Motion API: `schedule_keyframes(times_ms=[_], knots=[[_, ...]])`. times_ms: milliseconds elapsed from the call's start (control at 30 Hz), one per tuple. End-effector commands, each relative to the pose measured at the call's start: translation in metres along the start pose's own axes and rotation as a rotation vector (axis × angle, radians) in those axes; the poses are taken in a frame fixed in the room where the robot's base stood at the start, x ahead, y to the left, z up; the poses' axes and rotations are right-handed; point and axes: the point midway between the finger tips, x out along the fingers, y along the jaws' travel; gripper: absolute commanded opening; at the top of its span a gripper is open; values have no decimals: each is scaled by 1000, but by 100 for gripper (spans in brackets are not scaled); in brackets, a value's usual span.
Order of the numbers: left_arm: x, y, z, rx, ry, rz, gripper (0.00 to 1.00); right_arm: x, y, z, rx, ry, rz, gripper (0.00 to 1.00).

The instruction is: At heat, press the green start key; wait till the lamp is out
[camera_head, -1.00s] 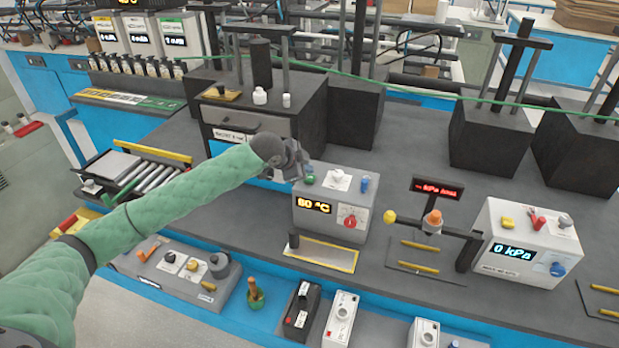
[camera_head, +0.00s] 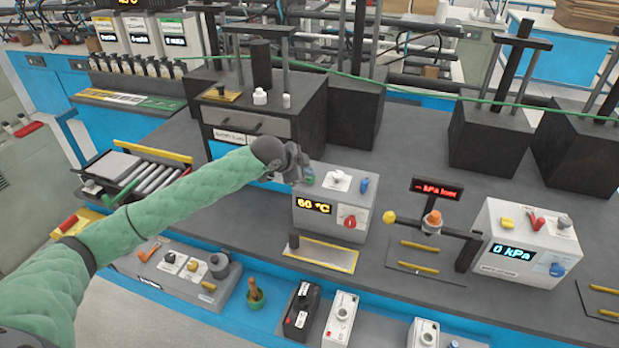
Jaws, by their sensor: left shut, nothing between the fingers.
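The grey heater box (camera_head: 334,200) stands at mid-bench with a yellow display (camera_head: 313,206) reading 60 °C and a red knob (camera_head: 350,221) on its front. On its top are a green key (camera_head: 309,181), a white lamp-like cap (camera_head: 338,180) and a blue key (camera_head: 364,185). I cannot tell whether a lamp is lit. My left gripper (camera_head: 303,176) is shut and empty, its tips right at the green key and partly covering it. Whether they touch it is not clear. My right gripper is not in view.
A second box (camera_head: 515,250) reading 0 kPa stands to the right, with a red-lettered sign (camera_head: 437,189) on a post beside it. A dark cabinet (camera_head: 265,110) stands behind the left gripper. A roller rack (camera_head: 150,176) lies at left.

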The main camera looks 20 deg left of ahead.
Motion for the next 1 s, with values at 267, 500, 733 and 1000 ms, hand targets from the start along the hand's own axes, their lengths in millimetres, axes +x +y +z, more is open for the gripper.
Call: schedule_keyframes(times_ms=[267,500,733,1000], knots=[[0,0,0,0,0,0,0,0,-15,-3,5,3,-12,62],[1,1,1,0,0,0,0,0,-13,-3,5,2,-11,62],[3,2,2,0,0,0,0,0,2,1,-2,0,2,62],[5,3,3,0,-1,0,0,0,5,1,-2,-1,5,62]])
